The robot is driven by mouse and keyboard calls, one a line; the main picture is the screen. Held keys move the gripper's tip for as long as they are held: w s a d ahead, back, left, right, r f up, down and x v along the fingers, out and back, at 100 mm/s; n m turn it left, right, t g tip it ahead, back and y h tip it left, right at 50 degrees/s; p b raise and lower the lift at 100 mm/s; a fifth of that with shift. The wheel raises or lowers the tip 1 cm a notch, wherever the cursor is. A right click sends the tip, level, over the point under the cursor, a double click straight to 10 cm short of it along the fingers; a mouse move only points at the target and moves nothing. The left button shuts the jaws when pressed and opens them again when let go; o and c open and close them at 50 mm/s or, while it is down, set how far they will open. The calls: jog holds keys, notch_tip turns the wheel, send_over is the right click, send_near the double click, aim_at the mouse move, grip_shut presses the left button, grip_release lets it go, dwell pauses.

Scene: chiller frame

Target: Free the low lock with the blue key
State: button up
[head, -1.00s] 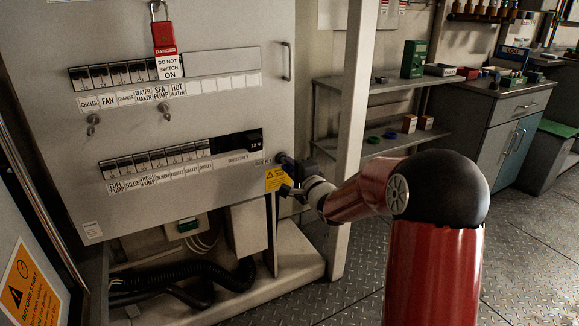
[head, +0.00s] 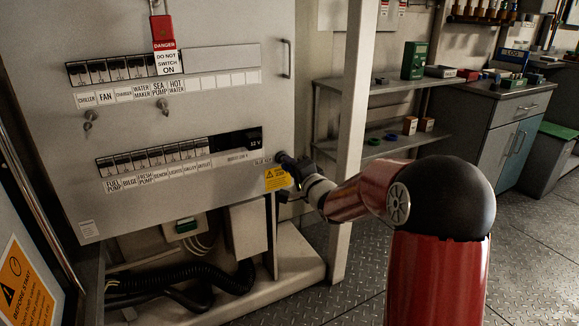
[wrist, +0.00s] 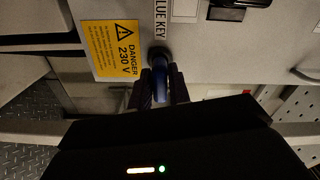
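The blue key (wrist: 160,76) shows in the wrist view, between the two fingers of my gripper (wrist: 161,88). The fingers are close on both sides of it and appear shut on it. Its far end meets the dark round low lock (wrist: 158,56) on the panel face, beside the "BLUE KEY" label (wrist: 160,20). How deep the key sits, and its turn angle, are hidden. In the head view my gripper (head: 290,168) is at the panel's lower right corner, and the key itself is too small to make out.
A yellow danger sign (wrist: 112,50) sits close beside the lock. Two silver keys hang on the panel (head: 225,25), left (head: 90,120) and right (head: 164,107). A red padlock tag (head: 163,32) hangs above. A pale post (head: 352,120) stands right of the gripper.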

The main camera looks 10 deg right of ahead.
jog(key=shift+f+n+b, duration=0.1)
jog(key=shift+n+b, duration=0.2)
jog(key=shift+b, duration=0.05)
jog(key=shift+n+b, duration=0.75)
jog(key=shift+n, duration=0.35)
jog(key=shift+n+b, duration=0.4)
jog(key=shift+b, duration=0.05)
jog(key=shift+n+b, duration=0.6)
jog(key=shift+n, duration=0.4)
jog(key=shift+n+b, duration=1)
jog(key=shift+n, duration=0.4)
